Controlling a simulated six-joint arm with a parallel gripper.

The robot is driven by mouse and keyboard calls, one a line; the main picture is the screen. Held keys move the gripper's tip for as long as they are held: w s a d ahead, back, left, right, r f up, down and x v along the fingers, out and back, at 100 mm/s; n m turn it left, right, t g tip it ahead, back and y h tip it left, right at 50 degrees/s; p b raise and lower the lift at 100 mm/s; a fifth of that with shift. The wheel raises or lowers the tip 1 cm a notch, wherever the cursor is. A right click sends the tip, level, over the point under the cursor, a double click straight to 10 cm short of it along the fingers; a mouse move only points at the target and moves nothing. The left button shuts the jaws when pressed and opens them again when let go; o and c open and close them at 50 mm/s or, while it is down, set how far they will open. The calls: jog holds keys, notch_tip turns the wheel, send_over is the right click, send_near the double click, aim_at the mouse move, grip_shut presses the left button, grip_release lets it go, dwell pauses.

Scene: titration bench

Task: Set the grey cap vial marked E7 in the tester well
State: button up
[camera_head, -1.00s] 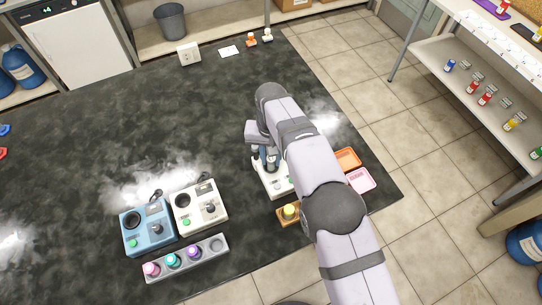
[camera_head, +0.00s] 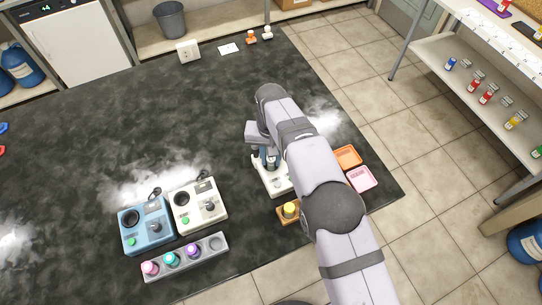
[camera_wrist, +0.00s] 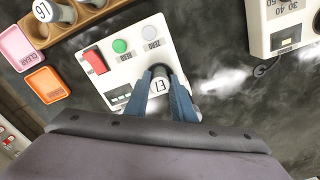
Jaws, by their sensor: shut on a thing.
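The vial marked E7 (camera_wrist: 160,85) has a grey cap with a white label and is between my gripper's blue fingers in the wrist view. My gripper (camera_wrist: 166,88) is shut on it. The white tester (camera_wrist: 122,62) lies beneath, with a red switch, a green button and a grey button marked ZERO. A dark round opening (camera_wrist: 158,68) shows at the vial's far edge; the vial is over or in it, and I cannot tell how deep. In the head view my gripper (camera_head: 268,163) is at the tester (camera_head: 274,183), partly hidden by my arm.
Beside the tester are a wooden rack (camera_wrist: 92,17) with vials, an orange tray (camera_head: 347,158) and a pink tray (camera_head: 360,179). A white dial box (camera_head: 197,205), a blue dial box (camera_head: 146,227) and a grey vial rack (camera_head: 185,258) stand to the left.

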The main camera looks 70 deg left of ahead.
jog(key=shift+f, duration=0.15)
jog(key=o, duration=0.9)
jog(key=shift+o, duration=0.8)
jog(key=shift+o, duration=1.4)
jog(key=shift+r, duration=0.2)
jog(key=shift+r+p, duration=1.7)
jog(key=shift+r, duration=1.15)
